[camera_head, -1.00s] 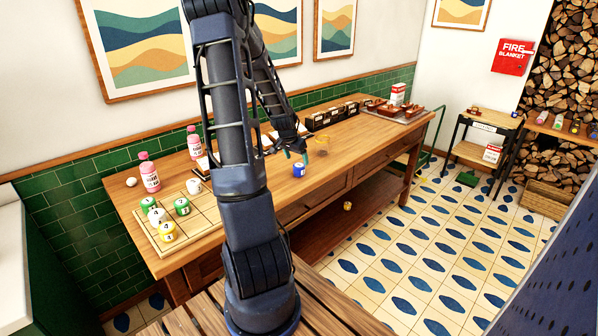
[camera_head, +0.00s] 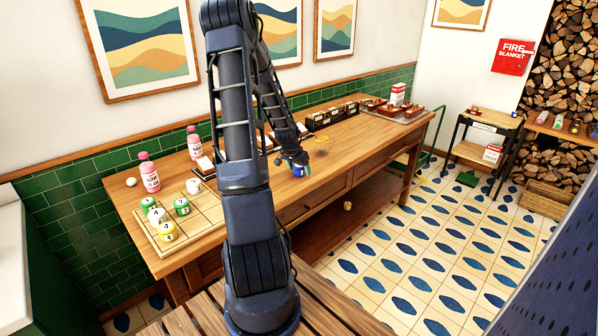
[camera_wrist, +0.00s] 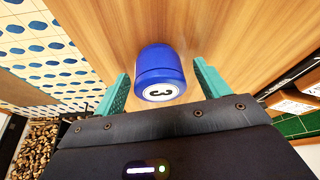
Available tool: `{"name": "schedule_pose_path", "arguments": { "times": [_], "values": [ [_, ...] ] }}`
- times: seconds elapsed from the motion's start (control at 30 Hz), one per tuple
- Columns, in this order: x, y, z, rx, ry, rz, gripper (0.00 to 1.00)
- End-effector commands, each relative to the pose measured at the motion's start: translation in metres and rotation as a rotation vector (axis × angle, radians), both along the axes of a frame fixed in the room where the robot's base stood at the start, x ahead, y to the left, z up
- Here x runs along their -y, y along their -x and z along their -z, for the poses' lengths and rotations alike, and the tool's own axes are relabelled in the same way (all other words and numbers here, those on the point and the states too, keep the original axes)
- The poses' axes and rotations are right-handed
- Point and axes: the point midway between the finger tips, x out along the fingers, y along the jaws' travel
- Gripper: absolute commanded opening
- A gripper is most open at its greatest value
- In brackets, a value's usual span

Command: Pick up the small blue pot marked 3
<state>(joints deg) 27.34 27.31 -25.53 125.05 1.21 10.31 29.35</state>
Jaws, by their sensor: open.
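The small blue pot (camera_wrist: 161,66) stands on the wooden table, its white label marked 3 facing my gripper in the wrist view. In the head view the pot (camera_head: 299,171) is partly hidden behind my gripper (camera_head: 294,163), near the table's front edge. In the wrist view my gripper (camera_wrist: 160,85) is open, with one teal finger on each side of the pot. Gaps show between the fingers and the pot, with the pot's far part lying beyond the fingertips.
A wooden board (camera_head: 208,221) with white, green and yellow numbered pots lies at the table's left. Pink bottles (camera_head: 149,175) stand behind it. A row of dark boxes (camera_head: 340,114) and a tray of brown dishes (camera_head: 402,117) are farther back. Bare table surrounds the blue pot.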

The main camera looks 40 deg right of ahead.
Motion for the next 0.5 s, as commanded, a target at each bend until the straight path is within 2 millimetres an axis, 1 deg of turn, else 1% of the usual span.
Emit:
{"name": "schedule_pose_path", "arguments": {
  "times": [0.07, 0.1, 0.17, 0.3, 0.37, 0.5],
  "values": [
    [-0.0001, -0.0001, -0.0003, 0.000, 0.000, 0.000, 0.75],
    [-0.0002, -0.0001, -0.0004, 0.000, 0.000, 0.000, 0.73],
    [-0.0002, -0.0001, -0.0004, 0.000, 0.000, 0.000, 0.61],
    [-0.0002, -0.0001, -0.0005, 0.000, 0.000, 0.000, 0.33],
    [-0.0002, -0.0001, -0.0005, 0.000, 0.000, 0.000, 0.23],
    [-0.0002, -0.0001, -0.0007, 0.000, 0.000, 0.000, 0.23]
  ]
}}
